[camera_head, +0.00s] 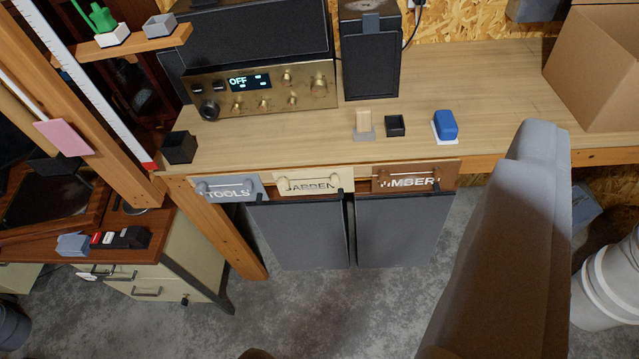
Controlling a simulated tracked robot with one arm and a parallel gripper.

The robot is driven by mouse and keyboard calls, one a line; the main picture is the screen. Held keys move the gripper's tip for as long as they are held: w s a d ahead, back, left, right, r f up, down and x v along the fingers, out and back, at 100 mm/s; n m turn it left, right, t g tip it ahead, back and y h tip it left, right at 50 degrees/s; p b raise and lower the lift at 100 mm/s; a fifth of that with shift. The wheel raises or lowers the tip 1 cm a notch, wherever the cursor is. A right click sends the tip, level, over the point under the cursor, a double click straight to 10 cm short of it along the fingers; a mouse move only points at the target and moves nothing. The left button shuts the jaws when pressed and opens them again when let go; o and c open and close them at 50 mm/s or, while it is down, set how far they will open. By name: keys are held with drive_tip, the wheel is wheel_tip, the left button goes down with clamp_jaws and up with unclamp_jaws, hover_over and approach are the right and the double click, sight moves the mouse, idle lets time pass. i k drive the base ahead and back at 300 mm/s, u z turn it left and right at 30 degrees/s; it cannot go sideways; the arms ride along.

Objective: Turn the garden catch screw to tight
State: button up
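The cream GARDEN plate (312,184) is on the bench's front edge, between the grey TOOLS plate (228,189) and the brown TIMBER plate (415,177). Small catch parts show at the GARDEN plate's upper left and lower right; they are too small to tell how the screw is turned. No gripper fingers can be made out in the view. A large grey body (505,235), which looks like part of my arm, fills the lower right, apart from the GARDEN plate.
The bench top (480,85) holds a radio (265,88) reading OFF, a speaker (371,62), a blue-topped block (445,125), small holders and a cardboard box (596,65). Dark grey panels (298,232) hang below the plates. A wooden post stands left. Concrete floor (300,300) lies in front.

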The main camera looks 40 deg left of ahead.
sight(334, 180)
drive_tip(key=z, duration=0.35)
drive_tip(key=k, duration=1.1)
drive_tip(key=u, duration=0.85)
drive_tip(key=i, duration=1)
drive_tip(key=z, duration=0.05)
